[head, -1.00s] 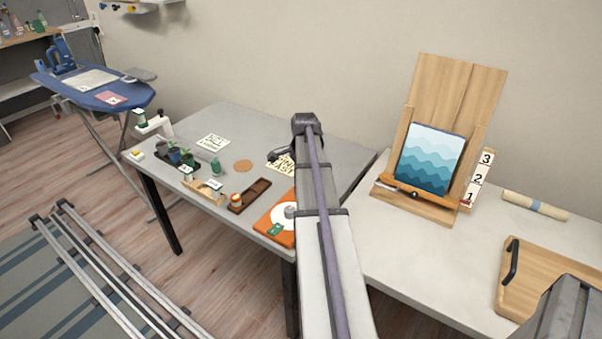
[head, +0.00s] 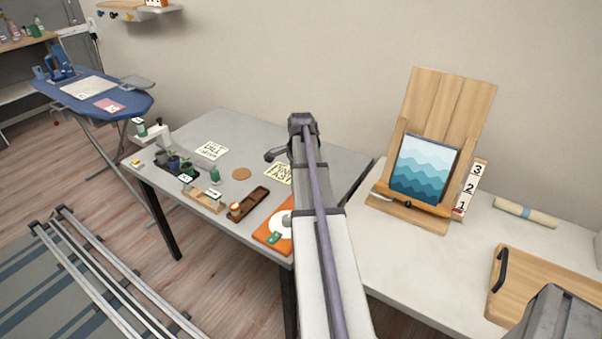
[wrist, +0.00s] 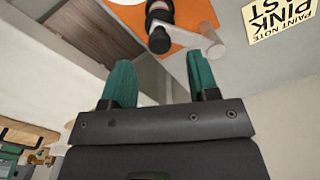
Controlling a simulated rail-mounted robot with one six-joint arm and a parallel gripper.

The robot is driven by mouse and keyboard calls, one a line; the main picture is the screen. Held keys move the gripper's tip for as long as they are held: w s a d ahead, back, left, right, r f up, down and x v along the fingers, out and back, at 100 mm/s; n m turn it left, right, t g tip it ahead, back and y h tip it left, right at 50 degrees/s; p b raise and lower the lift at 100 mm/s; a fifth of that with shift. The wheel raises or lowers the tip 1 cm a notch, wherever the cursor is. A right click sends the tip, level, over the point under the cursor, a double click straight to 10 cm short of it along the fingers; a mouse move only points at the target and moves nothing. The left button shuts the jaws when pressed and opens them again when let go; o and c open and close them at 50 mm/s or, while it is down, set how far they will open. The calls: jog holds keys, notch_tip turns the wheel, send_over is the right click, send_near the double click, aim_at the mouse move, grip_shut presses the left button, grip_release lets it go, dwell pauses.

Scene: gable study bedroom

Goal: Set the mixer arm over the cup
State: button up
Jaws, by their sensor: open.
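An orange board (head: 268,238) with a white disc (head: 283,223) and a green tag (head: 274,238) lies at the near right of the grey table, partly hidden by my arm. The wrist view shows the orange board (wrist: 190,38) at the top. A dark, banded upright part (wrist: 159,22) stands on it, with a pale grey arm-like piece (wrist: 213,46) beside it; this may be the mixer arm. I cannot identify the cup with certainty. My gripper (wrist: 161,78) is open and empty, its teal fingers apart below these parts. My arm hides it in the head view.
A paint note (wrist: 280,18) lies beside the board. An easel (head: 445,110) stands on the right-hand table.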

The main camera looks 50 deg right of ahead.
notch_tip(320, 180, up, 7)
jog(key=p, duration=0.5)
jog(key=shift+f, duration=0.15)
jog(key=s+a+n, duration=0.3)
jog(key=a+n, duration=0.7)
jog(key=a, duration=1.1)
jog(key=s+a+n, duration=0.3)
jog(key=a+n, duration=0.8)
jog(key=a, duration=0.9)
jog(key=shift+s+a, duration=0.25)
jog(key=shift+a, duration=0.1)
